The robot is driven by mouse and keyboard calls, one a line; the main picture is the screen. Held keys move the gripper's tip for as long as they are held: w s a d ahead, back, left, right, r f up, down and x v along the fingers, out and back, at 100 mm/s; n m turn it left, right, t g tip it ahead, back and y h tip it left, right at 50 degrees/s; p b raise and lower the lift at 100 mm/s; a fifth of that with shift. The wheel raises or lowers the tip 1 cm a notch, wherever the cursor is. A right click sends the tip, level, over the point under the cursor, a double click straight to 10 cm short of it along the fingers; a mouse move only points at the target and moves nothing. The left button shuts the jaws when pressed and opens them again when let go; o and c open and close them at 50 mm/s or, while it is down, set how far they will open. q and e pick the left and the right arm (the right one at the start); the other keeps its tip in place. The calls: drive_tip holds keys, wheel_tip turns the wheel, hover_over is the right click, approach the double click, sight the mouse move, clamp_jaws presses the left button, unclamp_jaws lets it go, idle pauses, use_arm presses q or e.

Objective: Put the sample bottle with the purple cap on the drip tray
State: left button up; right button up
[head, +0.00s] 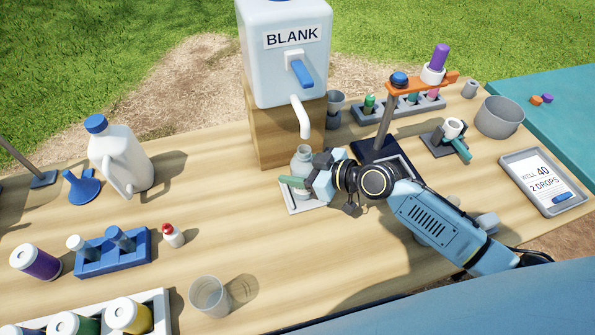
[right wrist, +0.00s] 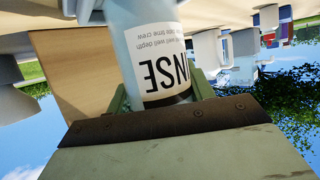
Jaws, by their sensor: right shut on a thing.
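A pale grey bottle (head: 302,158) stands upright at the drip tray (head: 292,208), below the spout of the BLANK container; no purple cap shows on it. My right gripper (head: 308,181) is shut on this bottle from the right, one green finger showing in front. In the right wrist view the bottle (right wrist: 145,30) sits between the fingers, its white label upside down and ending in "NSE". Whether its base touches the tray is hidden. A small purple piece (head: 547,98) lies at the far right. My left gripper is out of view.
The BLANK container (head: 285,75) stands on a wooden block behind the bottle. A white jug (head: 120,160) and blue rack (head: 112,252) are left, a clear cup (head: 209,297) in front. A stand with an orange arm (head: 425,84) is right. The table's front middle is mostly clear.

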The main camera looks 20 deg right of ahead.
drive_tip(key=shift+f, duration=0.25)
drive_tip(key=shift+f, duration=0.1)
drive_tip(key=o, duration=1)
drive_tip(key=shift+o, duration=0.2)
drive_tip(key=shift+r, duration=0.2)
drive_tip(key=v, duration=1.2)
drive_tip(key=shift+f, duration=0.1)
